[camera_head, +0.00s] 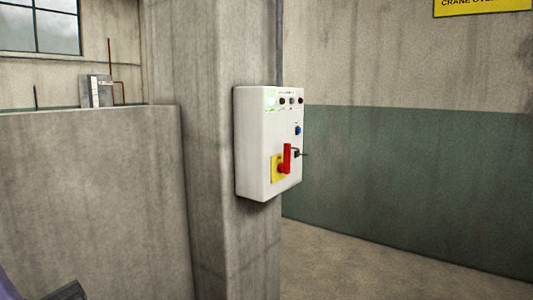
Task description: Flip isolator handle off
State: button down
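The isolator handle (287,157) is a red bar on a yellow plate (277,168), low on the front of a white control box (252,146). The handle stands about upright. The box is fixed to a concrete pillar. A row of small round lamps or buttons runs along the top of its front, and the leftmost glows pale green. A blue knob (298,130) sits at the right of the front. A small dark part beside the handle sticks out to the right. My gripper cannot be made out in this view.
The concrete pillar (213,60) stands behind the box. A low concrete wall (90,190) fills the left. Bare floor (350,260) is open at the lower right, before a green and beige wall (420,180). A yellow sign (480,6) hangs at the top right.

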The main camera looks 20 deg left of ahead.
aim_at(285, 168)
jog(key=i+j, duration=0.75)
jog(key=i, duration=0.2)
jog(key=i+j, duration=0.3)
jog(key=j, duration=0.15)
